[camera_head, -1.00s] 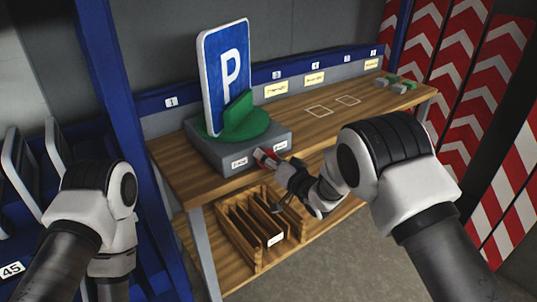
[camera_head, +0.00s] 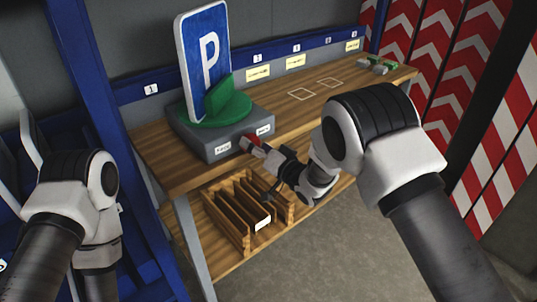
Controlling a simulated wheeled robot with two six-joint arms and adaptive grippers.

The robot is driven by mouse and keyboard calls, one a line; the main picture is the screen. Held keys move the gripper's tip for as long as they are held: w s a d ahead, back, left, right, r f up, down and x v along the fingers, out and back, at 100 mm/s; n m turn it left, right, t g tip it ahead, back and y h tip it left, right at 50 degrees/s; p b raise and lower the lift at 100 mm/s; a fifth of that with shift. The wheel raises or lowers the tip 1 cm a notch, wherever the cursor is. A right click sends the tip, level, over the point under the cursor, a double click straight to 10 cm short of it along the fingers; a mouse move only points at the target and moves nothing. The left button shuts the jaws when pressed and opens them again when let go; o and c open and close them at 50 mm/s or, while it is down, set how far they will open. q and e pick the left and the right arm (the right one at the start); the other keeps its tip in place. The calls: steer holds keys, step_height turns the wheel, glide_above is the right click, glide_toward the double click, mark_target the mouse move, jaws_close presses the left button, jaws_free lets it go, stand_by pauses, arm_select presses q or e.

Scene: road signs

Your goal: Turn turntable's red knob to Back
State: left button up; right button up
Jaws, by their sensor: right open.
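The turntable is a grey box (camera_head: 194,142) with a green round top (camera_head: 230,109), on the left part of the wooden bench. A blue parking sign (camera_head: 207,65) with a white P stands upright in the green holder. The red knob (camera_head: 251,141) is on the box's front face, between two small white labels (camera_head: 223,147) and (camera_head: 264,130), whose words are too small to read surely. My right gripper (camera_head: 257,147) is open at the knob and partly covers it; whether its fingers touch the knob I cannot tell. My left arm shows at the left, but its gripper is out of sight.
A slotted wooden rack (camera_head: 246,239) sits on the lower shelf below the turntable. The bench top (camera_head: 290,112) is bare to the right, with two marked squares. Small green-and-grey pieces (camera_head: 377,65) lie at its far end. A blue post (camera_head: 118,120) stands left of the bench.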

steer(key=v, duration=1)
